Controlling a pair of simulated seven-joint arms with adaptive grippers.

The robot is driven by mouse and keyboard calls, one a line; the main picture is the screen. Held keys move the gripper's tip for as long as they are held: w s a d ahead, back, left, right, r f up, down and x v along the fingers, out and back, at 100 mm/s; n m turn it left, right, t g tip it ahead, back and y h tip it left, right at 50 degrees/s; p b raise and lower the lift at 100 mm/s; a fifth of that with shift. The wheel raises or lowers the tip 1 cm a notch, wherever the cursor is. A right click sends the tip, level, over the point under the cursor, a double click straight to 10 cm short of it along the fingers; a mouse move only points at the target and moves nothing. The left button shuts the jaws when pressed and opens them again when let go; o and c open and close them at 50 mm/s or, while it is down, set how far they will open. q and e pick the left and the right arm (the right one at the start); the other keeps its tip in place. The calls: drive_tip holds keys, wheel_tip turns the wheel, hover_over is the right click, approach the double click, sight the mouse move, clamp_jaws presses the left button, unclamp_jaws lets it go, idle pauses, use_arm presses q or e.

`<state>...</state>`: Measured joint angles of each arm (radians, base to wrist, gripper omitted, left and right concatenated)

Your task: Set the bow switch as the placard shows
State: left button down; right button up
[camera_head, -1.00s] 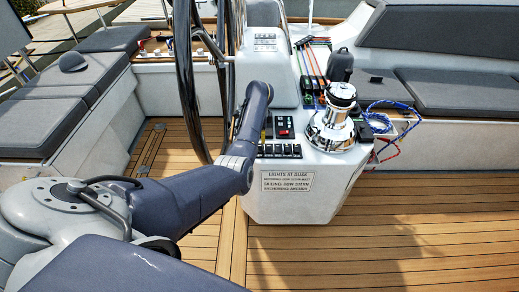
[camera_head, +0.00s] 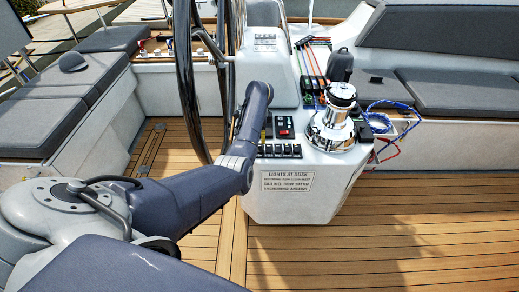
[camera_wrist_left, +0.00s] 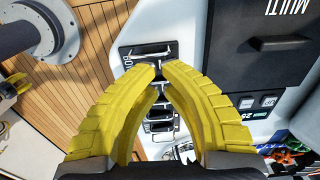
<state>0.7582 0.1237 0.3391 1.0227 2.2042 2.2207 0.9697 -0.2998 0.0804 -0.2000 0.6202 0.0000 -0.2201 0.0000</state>
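The row of black rocker switches (camera_head: 281,151) sits on the white pedestal's sloping face. In the left wrist view the switches (camera_wrist_left: 160,127) run as a column behind my fingers; the top one (camera_wrist_left: 148,52) lies just beyond the fingertips.
A chrome winch (camera_head: 333,125) stands right of the switches, with blue and red ropes (camera_head: 385,120) beyond it. A panel with a red switch (camera_head: 284,133) is just above the row. The steering wheel (camera_head: 188,80) rises to the left. The teak deck (camera_head: 430,230) is clear.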

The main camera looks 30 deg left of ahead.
use_arm(q)
drive_tip(key=shift+f, duration=1.1)
idle(1.1)
drive_tip(key=shift+r, duration=0.1)
drive_tip(key=shift+r, duration=3.4)
